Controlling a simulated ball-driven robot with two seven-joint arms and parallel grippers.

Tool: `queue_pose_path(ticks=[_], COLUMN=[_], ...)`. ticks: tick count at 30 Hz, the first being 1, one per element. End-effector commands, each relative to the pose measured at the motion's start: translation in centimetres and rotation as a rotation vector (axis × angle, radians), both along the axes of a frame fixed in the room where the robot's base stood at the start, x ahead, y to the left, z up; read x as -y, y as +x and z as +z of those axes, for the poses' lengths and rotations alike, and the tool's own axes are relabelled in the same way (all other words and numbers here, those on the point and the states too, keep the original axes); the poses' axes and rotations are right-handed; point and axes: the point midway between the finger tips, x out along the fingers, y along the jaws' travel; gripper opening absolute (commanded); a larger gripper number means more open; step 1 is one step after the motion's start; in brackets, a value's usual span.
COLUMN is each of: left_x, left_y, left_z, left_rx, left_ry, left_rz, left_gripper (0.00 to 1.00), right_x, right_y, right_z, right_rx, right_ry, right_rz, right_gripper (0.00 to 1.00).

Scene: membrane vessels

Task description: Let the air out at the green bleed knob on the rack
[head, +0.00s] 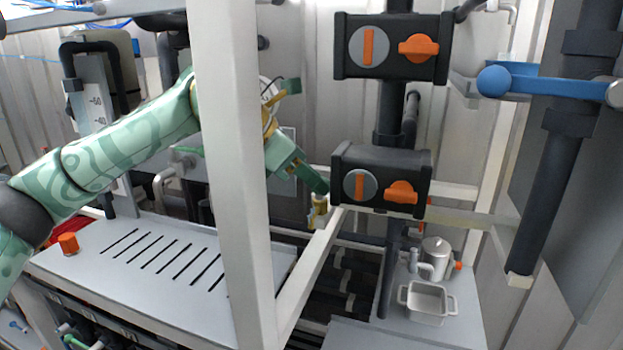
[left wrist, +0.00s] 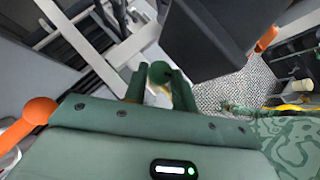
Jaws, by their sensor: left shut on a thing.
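My left gripper (head: 314,182) reaches in from the left, behind the white rack post, and points down to the right. In the left wrist view, its two green fingers (left wrist: 160,88) are closed around the round green bleed knob (left wrist: 160,72). In the head view the knob is hidden by the fingers. A brass fitting (head: 319,206) shows just below the fingertips, beside the lower black valve box. My right gripper is in neither view.
The white rack post (head: 232,150) stands in front of my left arm. Black valve boxes with orange handles, an upper one (head: 391,47) and a lower one (head: 380,180), sit right of the gripper. A blue lever (head: 545,82) sticks out at right. A small pan (head: 427,302) stands below.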

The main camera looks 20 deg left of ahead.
Motion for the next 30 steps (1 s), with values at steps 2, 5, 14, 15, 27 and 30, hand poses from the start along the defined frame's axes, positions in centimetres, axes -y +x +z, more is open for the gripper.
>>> queue_pose_path(ticks=[2,5,14,15,27,30], left_x=[-0.1,-0.1,0.0,0.0,-0.2,-0.2], left_y=[0.0,0.0,0.0,0.0,0.2,0.4], left_z=[0.1,0.1,0.0,0.0,0.2,0.4], left_rx=[-0.001,-0.001,-0.001,-0.001,-0.005,-0.007], left_ry=[0.0,0.0,0.0,0.0,0.001,0.0], left_rz=[0.001,0.001,-0.001,-0.001,-0.095,-0.196], left_gripper=[0.04,0.43,0.49,0.49,0.49,0.49], right_x=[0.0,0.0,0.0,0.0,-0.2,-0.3], right_y=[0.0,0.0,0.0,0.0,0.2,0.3], right_z=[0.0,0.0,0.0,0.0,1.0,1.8], right_rx=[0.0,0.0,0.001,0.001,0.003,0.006], right_ry=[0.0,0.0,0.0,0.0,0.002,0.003], right_rz=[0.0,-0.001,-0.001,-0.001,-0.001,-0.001], right_gripper=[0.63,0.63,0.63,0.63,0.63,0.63])
